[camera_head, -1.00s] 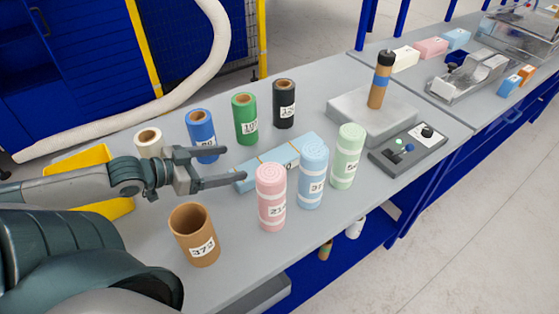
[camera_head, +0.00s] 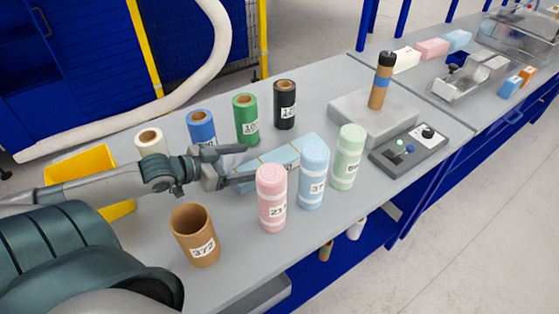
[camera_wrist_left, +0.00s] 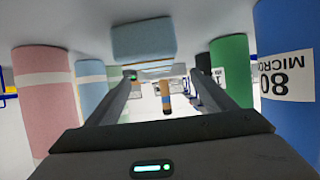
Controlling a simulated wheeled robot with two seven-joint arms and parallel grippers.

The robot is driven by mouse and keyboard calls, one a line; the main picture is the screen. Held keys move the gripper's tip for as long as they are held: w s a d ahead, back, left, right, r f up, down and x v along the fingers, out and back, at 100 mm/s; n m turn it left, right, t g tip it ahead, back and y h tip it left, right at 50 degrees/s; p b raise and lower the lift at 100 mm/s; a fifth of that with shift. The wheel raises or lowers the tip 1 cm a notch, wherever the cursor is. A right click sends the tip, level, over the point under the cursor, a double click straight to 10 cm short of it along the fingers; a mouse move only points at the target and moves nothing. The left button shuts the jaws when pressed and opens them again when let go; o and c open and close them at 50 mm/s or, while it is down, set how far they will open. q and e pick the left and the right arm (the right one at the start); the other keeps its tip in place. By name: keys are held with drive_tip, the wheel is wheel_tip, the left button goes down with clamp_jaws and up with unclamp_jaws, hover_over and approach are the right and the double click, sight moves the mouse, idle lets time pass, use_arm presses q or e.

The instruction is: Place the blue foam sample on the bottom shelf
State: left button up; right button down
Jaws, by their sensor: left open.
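A long light-blue block (camera_head: 292,155) with thin tan bands lies flat on the grey table. A light-blue foam roll (camera_head: 314,178) with white bands and a label stands upright in front of it, between a pink roll (camera_head: 271,200) and a pale green roll (camera_head: 348,158). My left gripper (camera_head: 247,167) is open at the near-left end of the block, behind the pink roll. In the left wrist view, the block (camera_wrist_left: 143,40) shows ahead between the spread fingers; contact cannot be told. The blue lower shelf (camera_head: 322,272) shows under the table. My right gripper is not in view.
White, blue (camera_head: 202,128), green (camera_head: 246,120) and black (camera_head: 285,105) rolls stand behind the left gripper. A brown tube (camera_head: 194,236) stands in front. A yellow bin (camera_head: 78,160) is at left. A grey control box (camera_head: 408,150) and plinth (camera_head: 350,110) are at right.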

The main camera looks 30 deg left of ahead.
sight(274, 159)
use_arm(q)
drive_tip(key=shift+p+x, duration=0.3)
drive_tip(key=shift+x, duration=2.65)
drive_tip(key=shift+d, duration=0.1)
drive_tip(key=shift+w+d+f+p, duration=0.15)
drive_tip(key=shift+w+d+p, duration=0.35)
drive_tip(key=shift+w+p, duration=0.2)
drive_tip(key=shift+p+x, duration=0.5)
drive_tip(key=shift+x, duration=0.4)
drive_tip(key=shift+w+d+f, duration=0.4)
drive_tip(key=shift+w+f, duration=0.1)
drive_tip(key=shift+f, duration=0.05)
drive_tip(key=c, duration=1.2)
